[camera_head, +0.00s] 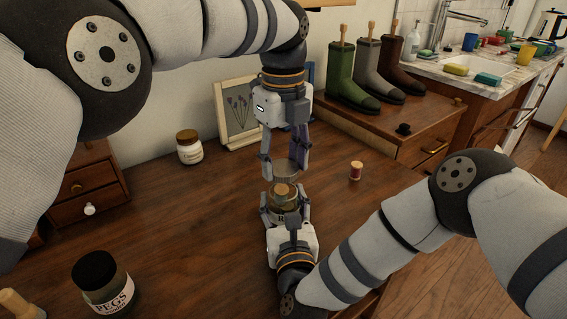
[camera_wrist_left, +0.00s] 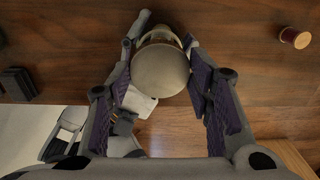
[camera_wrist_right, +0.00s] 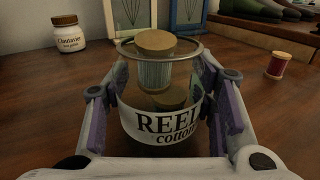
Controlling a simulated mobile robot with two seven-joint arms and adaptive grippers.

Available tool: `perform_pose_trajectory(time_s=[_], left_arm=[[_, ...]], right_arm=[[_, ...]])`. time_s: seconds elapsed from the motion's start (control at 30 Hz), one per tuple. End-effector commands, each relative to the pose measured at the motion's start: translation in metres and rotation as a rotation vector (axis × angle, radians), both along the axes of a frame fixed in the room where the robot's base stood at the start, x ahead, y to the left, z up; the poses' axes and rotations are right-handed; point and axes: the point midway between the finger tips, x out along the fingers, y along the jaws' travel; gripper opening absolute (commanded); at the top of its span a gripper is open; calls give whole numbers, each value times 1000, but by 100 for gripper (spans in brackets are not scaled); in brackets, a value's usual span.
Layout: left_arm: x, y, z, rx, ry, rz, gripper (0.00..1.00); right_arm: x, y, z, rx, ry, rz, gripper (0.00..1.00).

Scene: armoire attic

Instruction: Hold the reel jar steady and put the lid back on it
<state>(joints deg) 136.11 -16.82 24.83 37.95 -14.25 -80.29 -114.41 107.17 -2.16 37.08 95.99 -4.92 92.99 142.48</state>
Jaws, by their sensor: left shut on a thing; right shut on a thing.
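The reel jar (camera_wrist_right: 160,125) is clear with a white "REEL cotton" label and stands upright between the fingers of my right gripper (camera_head: 283,205), which is shut on it. Wooden-ended reels show inside it, and its round rim is uncovered in the right wrist view. My left gripper (camera_head: 285,165) points down above the jar, shut on the lid (camera_wrist_left: 161,71), a pale round disc. The lid is above the jar in the head view; the exact gap is hard to tell. The lid is out of the right wrist view.
A small white-labelled jar (camera_head: 189,147) and a picture frame (camera_head: 236,112) are behind. A dark-lidded pegs jar (camera_head: 101,282) stands front left. Boots (camera_head: 343,75) stand on the cabinet at the back.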

Motion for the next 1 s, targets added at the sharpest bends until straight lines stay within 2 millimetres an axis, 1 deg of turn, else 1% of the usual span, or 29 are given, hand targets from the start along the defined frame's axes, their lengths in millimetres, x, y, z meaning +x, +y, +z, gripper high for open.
perform_pose_trajectory(time_s=[0.1, 0.6, 0.9, 1.0], left_arm=[[0, 0, -8, 0, 0, 0, 32], [0, 0, -9, -1, -1, 0, 32], [0, 0, -25, -1, 0, 0, 32], [0, 0, -26, -1, 0, 0, 32]], right_arm=[[0, 0, 0, 0, 0, 0, 1], [0, 0, 0, 0, 0, 0, 1], [0, 0, 0, 0, 0, 0, 1], [0, 0, 0, 0, 0, 0, 1]])
